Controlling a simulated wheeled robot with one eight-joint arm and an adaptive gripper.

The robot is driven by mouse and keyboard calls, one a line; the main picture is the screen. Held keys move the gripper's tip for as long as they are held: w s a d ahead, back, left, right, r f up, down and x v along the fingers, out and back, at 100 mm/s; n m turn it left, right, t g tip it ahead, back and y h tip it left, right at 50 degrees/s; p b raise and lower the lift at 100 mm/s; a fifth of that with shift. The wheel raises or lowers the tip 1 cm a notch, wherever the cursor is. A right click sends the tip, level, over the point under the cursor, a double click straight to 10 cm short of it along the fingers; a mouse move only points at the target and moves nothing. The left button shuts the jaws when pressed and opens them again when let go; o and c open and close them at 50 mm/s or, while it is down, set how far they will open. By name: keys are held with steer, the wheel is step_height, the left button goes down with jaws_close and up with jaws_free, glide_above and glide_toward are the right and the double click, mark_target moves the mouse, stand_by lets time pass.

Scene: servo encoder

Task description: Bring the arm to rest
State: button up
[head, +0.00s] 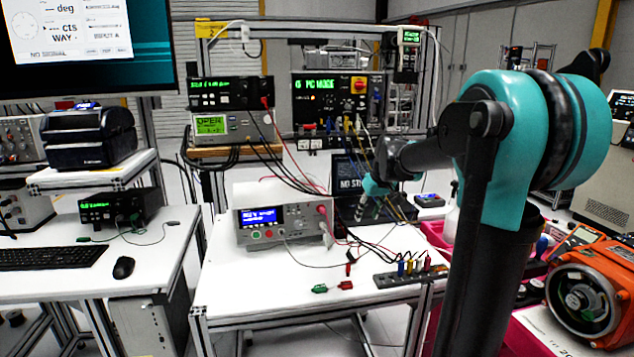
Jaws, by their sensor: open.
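My arm rises at the right of the head view, with a large teal joint, and its forearm reaches away toward the middle. My gripper (367,207) is small and far off at the arm's end, over the back right of the white table (225,290). Its jaws look open and I see nothing held in them. It is in front of a dark box with a screen (348,170), and I cannot tell the gap between them. My own arm hides part of the area to the right.
A bench instrument with a blue screen (262,216) stands left of my gripper. A terminal strip (411,276) with coloured plugs and cables lies nearer. Green and red clips (333,287) lie at the front. An orange motor housing (585,300) is at right. The table's front left is clear.

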steer(key=s+d+f+m, duration=0.1)
steer(key=s+f, duration=0.5)
steer(key=s, duration=0.4)
steer(key=s+d+f+m+h, duration=0.1)
steer(key=s+f, duration=0.5)
steer(key=s, duration=0.4)
steer(key=s+d+f+m, duration=0.1)
steer(key=s+f, duration=0.6)
steer(key=s, duration=0.3)
steer(key=shift+s+m+h, duration=0.2)
steer(key=shift+m+h, duration=0.1)
steer(key=shift+m, duration=0.1)
